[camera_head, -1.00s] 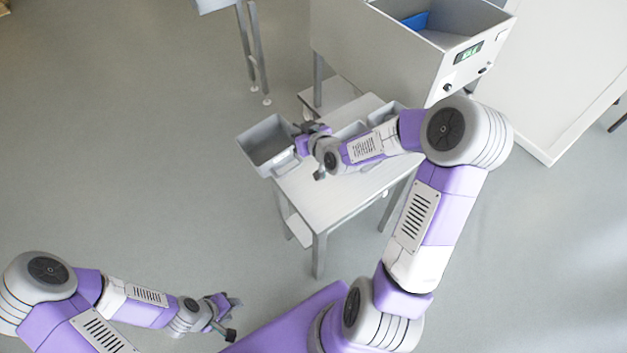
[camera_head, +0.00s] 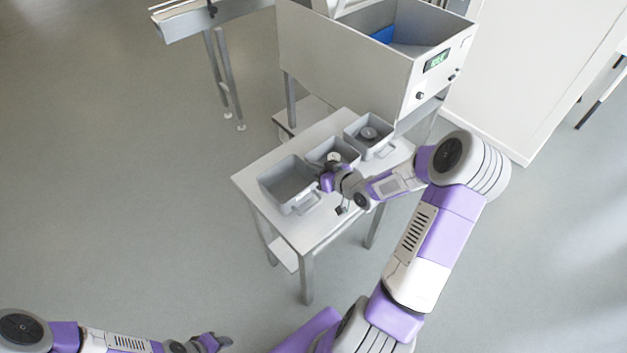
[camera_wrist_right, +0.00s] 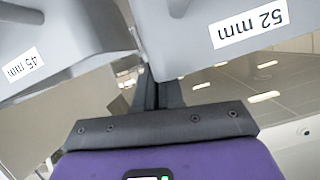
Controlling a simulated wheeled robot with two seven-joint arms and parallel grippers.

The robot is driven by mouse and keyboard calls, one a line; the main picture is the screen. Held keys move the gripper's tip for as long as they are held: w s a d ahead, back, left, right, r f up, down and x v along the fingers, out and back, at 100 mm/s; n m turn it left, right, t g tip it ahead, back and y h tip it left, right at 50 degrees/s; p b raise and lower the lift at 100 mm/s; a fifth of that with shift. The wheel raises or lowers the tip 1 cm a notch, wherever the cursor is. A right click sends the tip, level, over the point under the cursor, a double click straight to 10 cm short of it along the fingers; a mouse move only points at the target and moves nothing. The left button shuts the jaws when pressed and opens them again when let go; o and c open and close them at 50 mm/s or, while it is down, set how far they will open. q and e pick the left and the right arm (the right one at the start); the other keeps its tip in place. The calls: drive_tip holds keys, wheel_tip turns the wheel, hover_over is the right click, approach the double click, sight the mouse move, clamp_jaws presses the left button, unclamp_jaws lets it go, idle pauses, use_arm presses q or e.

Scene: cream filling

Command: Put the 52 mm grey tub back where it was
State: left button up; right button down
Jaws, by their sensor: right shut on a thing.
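The grey 52 mm tub (camera_head: 270,186) is at the left end of a row of tubs over the white table. It looks empty and about upright; I cannot tell if it touches the table. My right gripper (camera_head: 325,178) is shut on it at its right side. In the right wrist view the "52 mm" label shows on the tub (camera_wrist_right: 185,50) at the right. The closed fingers (camera_wrist_right: 152,92) are partly hidden between it and the 45 mm tub (camera_wrist_right: 75,35). My left gripper (camera_head: 218,342) is at the bottom left, far from the tubs; its jaws are unclear.
The 45 mm tub (camera_head: 318,152) stands close beside, with a round part in it. Another grey tub (camera_head: 352,135) with a round part stands farther back. A large grey machine bin (camera_head: 340,75) is behind the table (camera_head: 305,232).

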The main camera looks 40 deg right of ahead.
sight(304, 172)
drive_tip(key=shift+f+b, duration=0.5)
drive_tip(key=shift+f, duration=1.25)
drive_tip(key=shift+f, duration=0.1)
drive_tip(key=c, duration=1.5)
unclamp_jaws()
drive_tip(key=shift+c, duration=0.2)
drive_tip(key=shift+s+r, duration=0.25)
drive_tip(key=p+v, duration=0.3)
drive_tip(key=v, duration=0.8)
drive_tip(key=shift+s, duration=0.2)
drive_tip(key=shift+d+r, duration=0.1)
